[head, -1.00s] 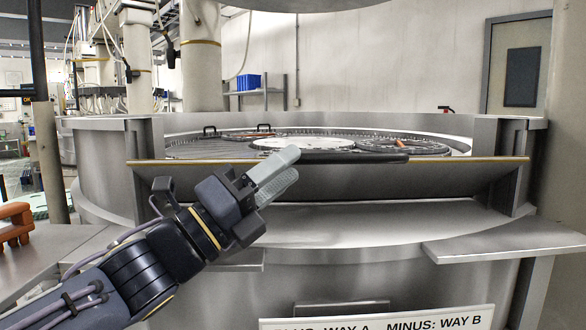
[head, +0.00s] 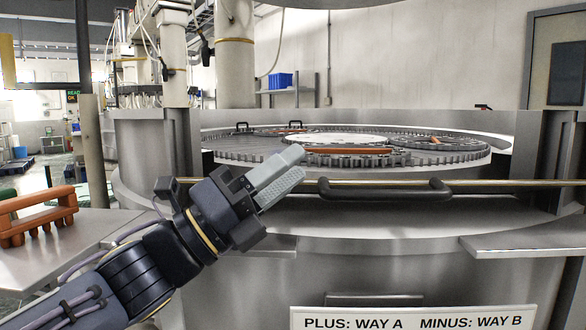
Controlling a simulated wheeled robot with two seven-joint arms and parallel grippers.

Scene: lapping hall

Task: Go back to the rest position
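My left gripper (head: 280,178) is in the middle of the head view, its two pale fingers lying together with nothing seen between them. It is left of the dark handle (head: 385,190) on the front flap (head: 500,183) of the lapping machine, and looks clear of it. The fingertips overlap the machine's toothed ring in the picture. The flap shows almost edge-on below the opening. My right gripper is not in view.
The round steel machine (head: 140,160) fills the middle and right, with a ledge (head: 530,245) and a sign (head: 410,318) in front. An orange rack (head: 40,215) stands on a table (head: 60,250) at left. Blue bins (head: 280,80) sit on a back shelf.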

